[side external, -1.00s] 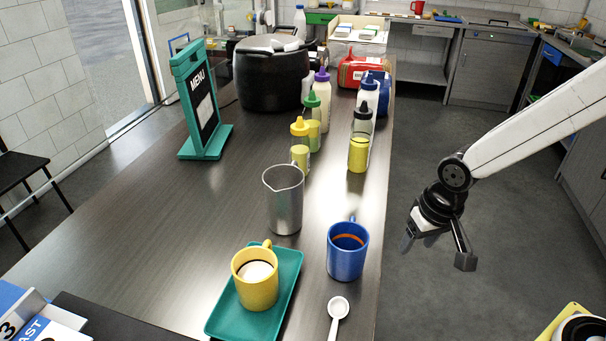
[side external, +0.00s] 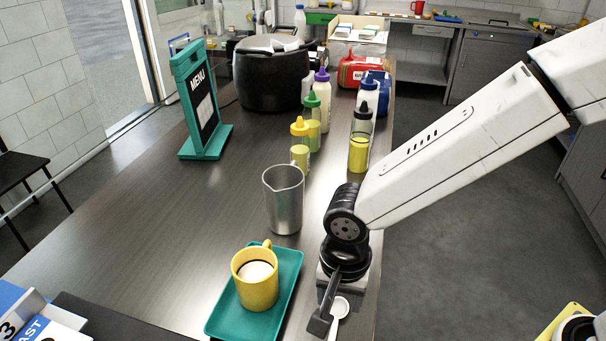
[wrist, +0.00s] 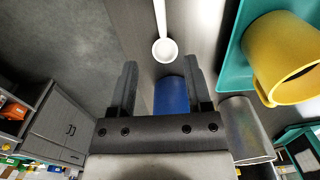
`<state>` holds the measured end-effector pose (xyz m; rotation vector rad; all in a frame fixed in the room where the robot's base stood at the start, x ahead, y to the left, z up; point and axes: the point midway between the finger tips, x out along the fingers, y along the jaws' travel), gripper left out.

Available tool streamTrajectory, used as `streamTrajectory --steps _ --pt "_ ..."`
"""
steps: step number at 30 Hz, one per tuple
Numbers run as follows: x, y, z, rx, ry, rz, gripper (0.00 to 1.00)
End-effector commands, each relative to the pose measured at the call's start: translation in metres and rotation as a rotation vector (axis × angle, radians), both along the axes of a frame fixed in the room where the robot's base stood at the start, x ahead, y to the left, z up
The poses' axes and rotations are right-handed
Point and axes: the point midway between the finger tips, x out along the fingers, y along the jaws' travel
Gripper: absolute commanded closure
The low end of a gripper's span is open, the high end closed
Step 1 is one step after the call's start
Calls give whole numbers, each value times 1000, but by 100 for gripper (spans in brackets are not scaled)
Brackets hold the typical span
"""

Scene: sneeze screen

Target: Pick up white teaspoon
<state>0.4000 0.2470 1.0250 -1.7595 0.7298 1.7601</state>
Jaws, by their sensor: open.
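The white teaspoon (side external: 339,310) lies on the dark counter near its right edge, to the right of the green tray (side external: 222,319). In the wrist view its round bowl (wrist: 165,50) shows just beyond my fingertips, with the handle running up out of the frame. My gripper (side external: 322,322) is over the counter close to the teaspoon, and one finger partly overlaps it in the side view. In the wrist view my gripper (wrist: 162,75) is open, with nothing held between its fingers. I cannot tell its exact height above the spoon.
A yellow mug (side external: 256,285) stands on the green tray. A steel cup (side external: 284,205) and several bottles stand farther back.

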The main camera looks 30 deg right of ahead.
Motion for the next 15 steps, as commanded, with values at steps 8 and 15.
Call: streamTrajectory --steps 8,15 --pt "0 0 -10 -2 2 0 37" --pt "0 0 -25 -1 1 0 37"
